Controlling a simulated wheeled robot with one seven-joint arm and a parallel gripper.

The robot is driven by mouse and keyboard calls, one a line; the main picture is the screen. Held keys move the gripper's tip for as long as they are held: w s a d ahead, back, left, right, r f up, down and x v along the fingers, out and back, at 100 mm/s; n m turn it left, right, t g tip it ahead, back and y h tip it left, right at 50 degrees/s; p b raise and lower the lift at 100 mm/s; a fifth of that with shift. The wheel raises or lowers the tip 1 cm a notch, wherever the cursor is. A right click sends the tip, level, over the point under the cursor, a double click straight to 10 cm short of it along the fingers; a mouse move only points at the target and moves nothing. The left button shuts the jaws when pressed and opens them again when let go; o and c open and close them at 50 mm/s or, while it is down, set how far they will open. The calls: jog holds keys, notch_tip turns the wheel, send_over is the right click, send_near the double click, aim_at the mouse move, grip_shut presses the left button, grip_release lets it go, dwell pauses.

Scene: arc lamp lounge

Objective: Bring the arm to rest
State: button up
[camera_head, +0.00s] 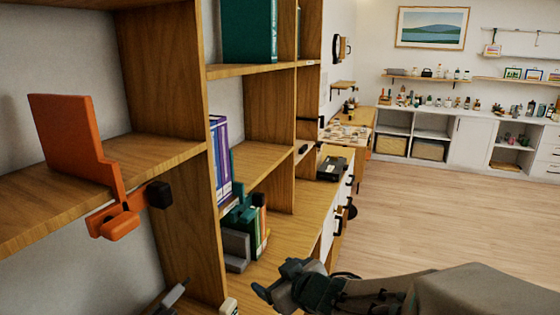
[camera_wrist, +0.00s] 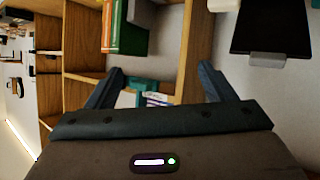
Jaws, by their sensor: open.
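My gripper (camera_head: 276,292) shows at the bottom middle of the head view, at the end of my arm, which reaches in from the lower right. It is in front of the lower part of the wooden shelf unit (camera_head: 255,160). In the wrist view my gripper (camera_wrist: 160,78) has its two dark fingers spread wide apart with nothing held between them. Behind the fingers are shelf boards, a green book (camera_wrist: 132,38) and a teal object (camera_wrist: 142,84).
An orange bookend-like piece (camera_head: 72,140) with a black knob overhangs the left shelf edge. Purple books (camera_head: 220,155) and a dark device (camera_head: 332,168) stand on the shelves. Open wooden floor (camera_head: 450,220) lies to the right, before white cabinets (camera_head: 470,140) at the back.

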jog(key=s+d+m+g+h, duration=0.1)
jog(key=s+d+m+h, duration=0.2)
jog(key=d+m+h, duration=0.7)
jog(key=s+d+f+g+y, duration=0.1)
jog(key=s+d+g, duration=0.2)
jog(key=s, duration=0.3)
jog(key=s+d+f+g+y, duration=0.1)
jog(key=s+d+g, duration=0.1)
jog(key=s, duration=0.5)
jog(key=shift+d+n+g+y, duration=0.4)
jog(key=shift+g, duration=0.5)
jog(key=shift+a, duration=0.1)
